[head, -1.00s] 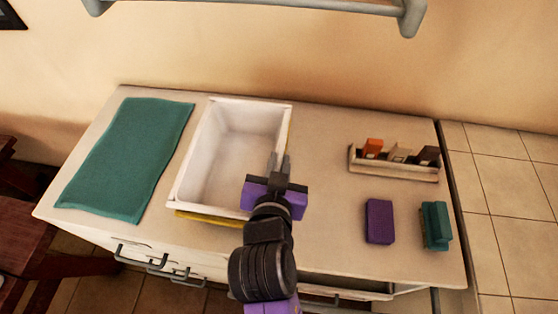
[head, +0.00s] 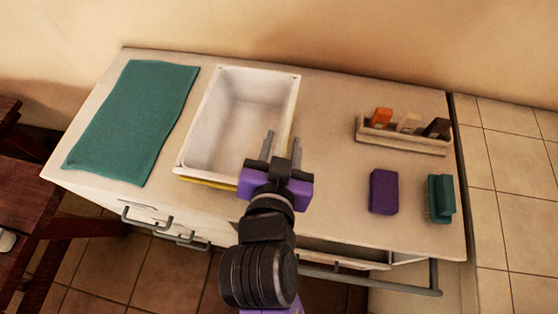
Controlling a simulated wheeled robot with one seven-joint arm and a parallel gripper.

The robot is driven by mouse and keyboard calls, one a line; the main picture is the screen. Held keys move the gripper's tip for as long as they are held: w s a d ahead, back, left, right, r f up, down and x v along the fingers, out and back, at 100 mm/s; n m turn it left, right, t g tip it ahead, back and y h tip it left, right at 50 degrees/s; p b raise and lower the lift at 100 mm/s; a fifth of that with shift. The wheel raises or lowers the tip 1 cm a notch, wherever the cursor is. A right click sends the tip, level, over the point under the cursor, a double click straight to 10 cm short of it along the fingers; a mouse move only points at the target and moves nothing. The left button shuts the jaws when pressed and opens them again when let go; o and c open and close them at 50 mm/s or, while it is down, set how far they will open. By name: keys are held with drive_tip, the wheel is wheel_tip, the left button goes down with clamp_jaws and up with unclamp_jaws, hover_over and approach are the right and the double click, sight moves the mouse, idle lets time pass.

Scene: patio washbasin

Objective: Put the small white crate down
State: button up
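The small white crate (head: 238,128) stands upright and empty on the left-middle of the counter, with a yellow edge (head: 208,183) showing beneath its near and right sides. My gripper (head: 282,140) is open at the crate's near right side. Its two grey fingers are apart, with nothing clamped between them. The left finger overlaps the crate's right wall in the picture, and I cannot tell whether it touches. The gripper hides part of the crate's near right corner.
A teal mat (head: 135,120) lies left of the crate. To the right are a holder (head: 405,139) with several small items, a purple block (head: 384,191) and a teal brush-like block (head: 440,199). The counter (head: 325,120) between crate and holder is bare. A front drawer (head: 340,258) sticks out.

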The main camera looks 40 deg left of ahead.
drive_tip(key=v, duration=0.6)
drive_tip(key=shift+r, duration=0.1)
drive_tip(key=d+f+t+h, duration=0.1)
drive_tip(key=d+f, duration=0.4)
drive_tip(key=d, duration=0.5)
drive_tip(key=d+f+h, duration=0.1)
drive_tip(key=d+f, duration=0.3)
drive_tip(key=d, duration=0.6)
drive_tip(key=s+d+r+m+t+h, duration=0.2)
drive_tip(key=s+d+m+h, duration=0.3)
drive_tip(key=s+d, duration=0.8)
drive_tip(key=d+r, duration=0.1)
drive_tip(key=d, duration=0.2)
drive_tip(key=shift+s+d+t+h, duration=0.15)
drive_tip(key=shift+s+t+h, duration=0.15)
drive_tip(key=shift+h, duration=0.1)
